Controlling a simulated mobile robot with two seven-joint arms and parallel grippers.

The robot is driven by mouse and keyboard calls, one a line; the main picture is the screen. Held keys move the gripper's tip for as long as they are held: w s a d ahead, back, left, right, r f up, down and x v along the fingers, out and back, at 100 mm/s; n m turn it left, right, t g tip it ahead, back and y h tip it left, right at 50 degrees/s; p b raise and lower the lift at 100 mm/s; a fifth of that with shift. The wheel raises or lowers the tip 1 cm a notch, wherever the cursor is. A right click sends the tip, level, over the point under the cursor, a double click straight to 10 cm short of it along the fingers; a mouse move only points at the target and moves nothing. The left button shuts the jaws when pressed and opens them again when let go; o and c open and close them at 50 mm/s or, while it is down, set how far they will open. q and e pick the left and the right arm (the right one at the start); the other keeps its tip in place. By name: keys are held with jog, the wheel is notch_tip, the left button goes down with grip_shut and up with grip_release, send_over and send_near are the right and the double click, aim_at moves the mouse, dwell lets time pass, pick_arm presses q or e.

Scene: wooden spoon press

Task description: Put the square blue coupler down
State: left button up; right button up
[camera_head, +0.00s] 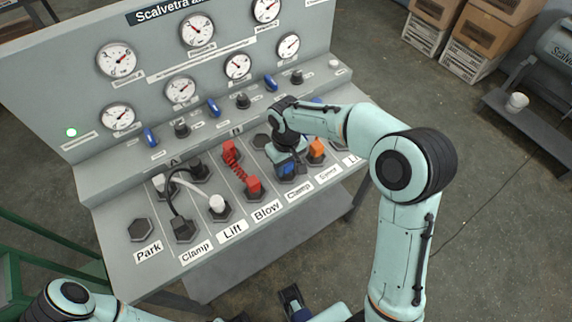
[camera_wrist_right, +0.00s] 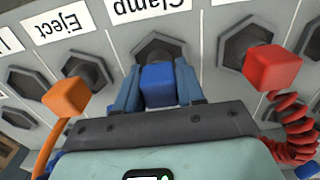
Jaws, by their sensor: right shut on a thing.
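My right gripper (camera_head: 287,168) is over the front row of the sloped panel. In the wrist view its two blue-grey fingers (camera_wrist_right: 158,88) are shut on the square blue coupler (camera_wrist_right: 158,84), one on each side. The coupler also shows in the head view (camera_head: 288,168), partly covered by the gripper. A dark hexagonal socket (camera_wrist_right: 154,48) under the Clamp label is right by the coupler. I cannot tell whether the coupler touches it. What seems to be my left gripper (camera_head: 293,303) is at the bottom edge, partly cut off; its fingers are unclear.
The orange coupler (camera_wrist_right: 65,96) and the red coupler (camera_wrist_right: 272,68) with its coiled cable stand on either side of my right gripper. Black (camera_head: 184,228) and white (camera_head: 218,205) couplers with cables are further left. The Park socket (camera_head: 141,229) is empty. Gauges and blue levers line the back.

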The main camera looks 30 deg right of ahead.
jog(key=shift+f, duration=0.15)
jog(key=o, duration=1.1)
notch_tip(320, 180, up, 12)
jog(key=shift+r+p, duration=0.25)
jog(key=shift+p, duration=0.65)
